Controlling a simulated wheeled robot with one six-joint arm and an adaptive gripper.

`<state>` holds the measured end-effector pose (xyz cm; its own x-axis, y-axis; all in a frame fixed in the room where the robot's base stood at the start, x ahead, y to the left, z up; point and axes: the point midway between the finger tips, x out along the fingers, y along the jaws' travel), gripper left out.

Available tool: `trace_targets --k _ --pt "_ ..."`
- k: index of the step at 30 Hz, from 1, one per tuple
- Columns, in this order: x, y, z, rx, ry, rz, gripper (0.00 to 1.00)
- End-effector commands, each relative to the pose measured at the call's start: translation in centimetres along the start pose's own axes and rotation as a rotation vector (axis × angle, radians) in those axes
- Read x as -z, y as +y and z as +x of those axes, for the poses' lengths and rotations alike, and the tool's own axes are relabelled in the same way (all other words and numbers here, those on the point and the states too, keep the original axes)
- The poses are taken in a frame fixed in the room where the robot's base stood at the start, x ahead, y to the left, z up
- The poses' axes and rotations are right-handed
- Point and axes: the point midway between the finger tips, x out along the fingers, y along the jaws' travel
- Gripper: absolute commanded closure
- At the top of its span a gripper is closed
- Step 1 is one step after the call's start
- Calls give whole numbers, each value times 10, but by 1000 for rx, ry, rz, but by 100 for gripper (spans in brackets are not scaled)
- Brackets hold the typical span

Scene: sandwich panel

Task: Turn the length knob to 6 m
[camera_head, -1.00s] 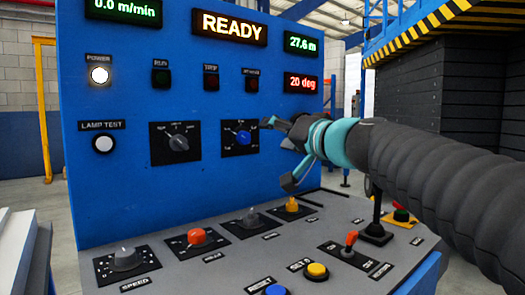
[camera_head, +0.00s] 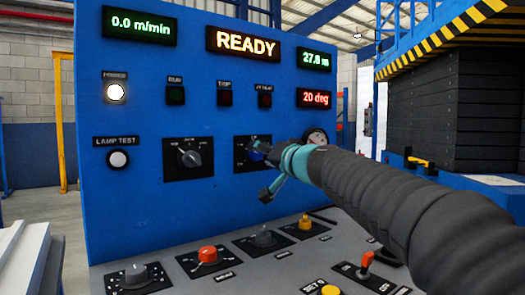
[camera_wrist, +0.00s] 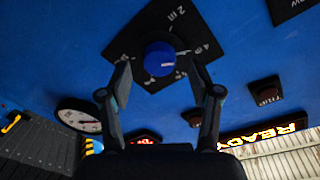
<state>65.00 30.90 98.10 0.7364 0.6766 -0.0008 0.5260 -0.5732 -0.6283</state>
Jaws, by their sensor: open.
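The blue length knob (camera_head: 257,151) sits on a black square plate (camera_head: 242,163) on the upright blue panel. In the wrist view the knob (camera_wrist: 158,58) shows from the front with a white pointer mark, and the plate (camera_wrist: 130,45) carries a "2 m" label. My gripper (camera_head: 264,170) is open at the knob. In the wrist view its fingers (camera_wrist: 162,76) stand on either side of the knob, with visible gaps. The head view shows the knob partly hidden by a finger.
A grey selector knob (camera_head: 190,157) is left of the blue one. A round gauge (camera_head: 316,137) is just right, behind my wrist. Below, the sloped desk holds a red knob (camera_head: 208,255), a yellow knob (camera_head: 305,222) and a red-topped lever (camera_head: 366,262).

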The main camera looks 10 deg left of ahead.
Motion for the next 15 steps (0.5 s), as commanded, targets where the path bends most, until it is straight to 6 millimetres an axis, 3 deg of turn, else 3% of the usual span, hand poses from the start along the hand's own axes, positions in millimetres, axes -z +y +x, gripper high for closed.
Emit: trace_targets --k 6,15 --pt "1 0 18 0 1 1 37" --pt "0 0 20 0 1 0 37"
